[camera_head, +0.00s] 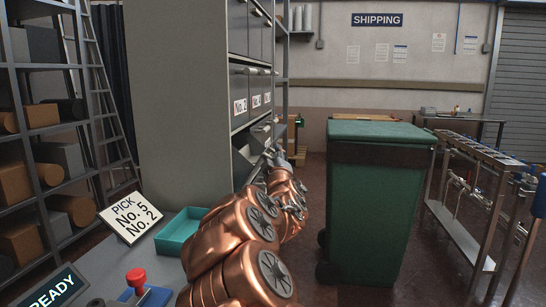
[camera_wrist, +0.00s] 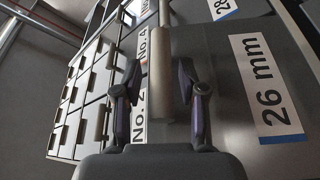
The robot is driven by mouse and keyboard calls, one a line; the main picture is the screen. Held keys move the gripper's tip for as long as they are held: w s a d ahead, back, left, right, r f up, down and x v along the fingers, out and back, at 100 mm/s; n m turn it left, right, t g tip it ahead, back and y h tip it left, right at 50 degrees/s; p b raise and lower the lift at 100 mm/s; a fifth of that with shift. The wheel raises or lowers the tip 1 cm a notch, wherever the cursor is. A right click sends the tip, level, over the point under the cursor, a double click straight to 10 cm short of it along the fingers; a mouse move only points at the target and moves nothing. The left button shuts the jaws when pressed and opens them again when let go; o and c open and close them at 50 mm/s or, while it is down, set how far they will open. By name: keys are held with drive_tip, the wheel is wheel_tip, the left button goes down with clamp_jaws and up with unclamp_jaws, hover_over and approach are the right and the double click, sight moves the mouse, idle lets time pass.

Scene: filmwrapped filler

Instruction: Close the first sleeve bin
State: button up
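The grey bin cabinet (camera_head: 185,95) stands left of centre in the head view, with rows of labelled bin fronts on its right side. A bin (camera_head: 260,133) in a lower row stands out from the cabinet. In the wrist view, a grey bin front labelled "26 mm" (camera_wrist: 225,80) fills the right, with a pale bar handle (camera_wrist: 160,85) along its edge. My gripper (camera_wrist: 158,98) has its two fingers apart, one on each side of that handle, with gaps showing. In the head view my copper arm hides much of the lower cabinet and the gripper's fingertips.
A green wheeled bin (camera_head: 375,200) stands close to the right of my arm. A teal tray (camera_head: 181,232) and a pick sign reading "No. 5, No. 2" (camera_head: 130,216) are at lower left. A metal rack (camera_head: 470,190) stands at right. Some dark floor shows between the green bin and the rack.

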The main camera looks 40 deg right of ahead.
sight(254, 164)
clamp_jaws()
drive_tip(key=shift+r, duration=0.1)
idle(0.3)
drive_tip(key=w+a+r+n+p, duration=0.1)
drive_tip(key=w+a+r+n+y+p, duration=0.1)
drive_tip(key=w+n+p, duration=0.1)
drive_tip(key=w+a+r+n+y+p, duration=0.1)
drive_tip(key=w+r+n+p, duration=0.1)
drive_tip(key=shift+a+r, duration=0.1)
drive_tip(key=shift+a, duration=0.1)
drive_tip(key=shift+w+a+n+g+p, duration=0.3)
drive_tip(key=shift+w+n+g, duration=0.1)
drive_tip(key=shift+n, duration=0.1)
drive_tip(key=shift+o, duration=0.9)
unclamp_jaws()
drive_tip(key=shift+f, duration=0.2)
